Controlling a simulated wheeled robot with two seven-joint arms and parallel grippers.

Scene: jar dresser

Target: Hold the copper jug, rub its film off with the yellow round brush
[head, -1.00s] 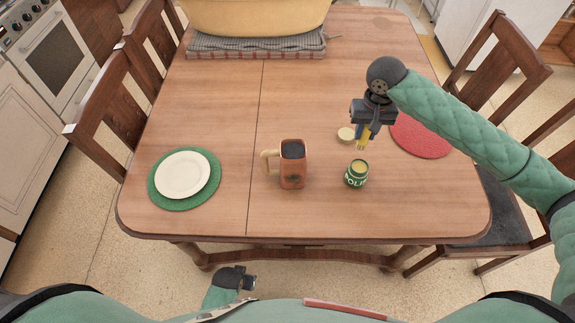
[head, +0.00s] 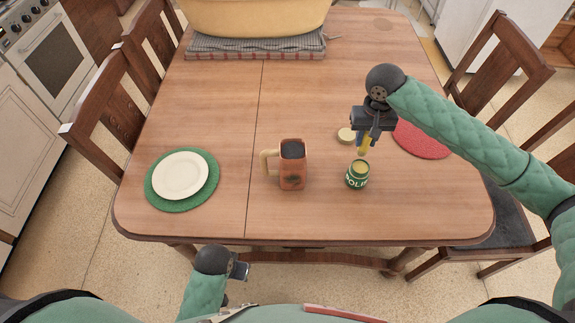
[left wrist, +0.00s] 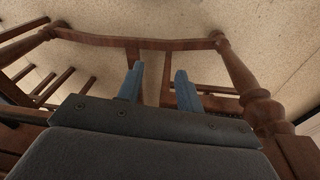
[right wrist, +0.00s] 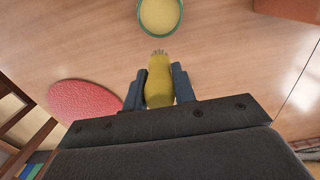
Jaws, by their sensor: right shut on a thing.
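The copper jug (head: 292,166) stands upright on the table, its pale handle to the left and a dark film patch low on its front. My right gripper (head: 364,139) is shut on the yellow round brush (head: 365,147), bristles down, just above and behind the open green polish jar (head: 357,176). The right wrist view shows the brush (right wrist: 159,88) between the fingers and the jar (right wrist: 160,14) ahead of its bristles. My left gripper (head: 240,270) is low in front of the table edge; the left wrist view shows its fingers (left wrist: 158,88) apart and empty.
A round lid (head: 346,134) and a red mat (head: 424,138) lie behind the jar. A white plate (head: 181,175) on a green mat (head: 153,199) sits at left. A large yellow tub (head: 255,18) stands at the back. Table space around the jug is mostly clear.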

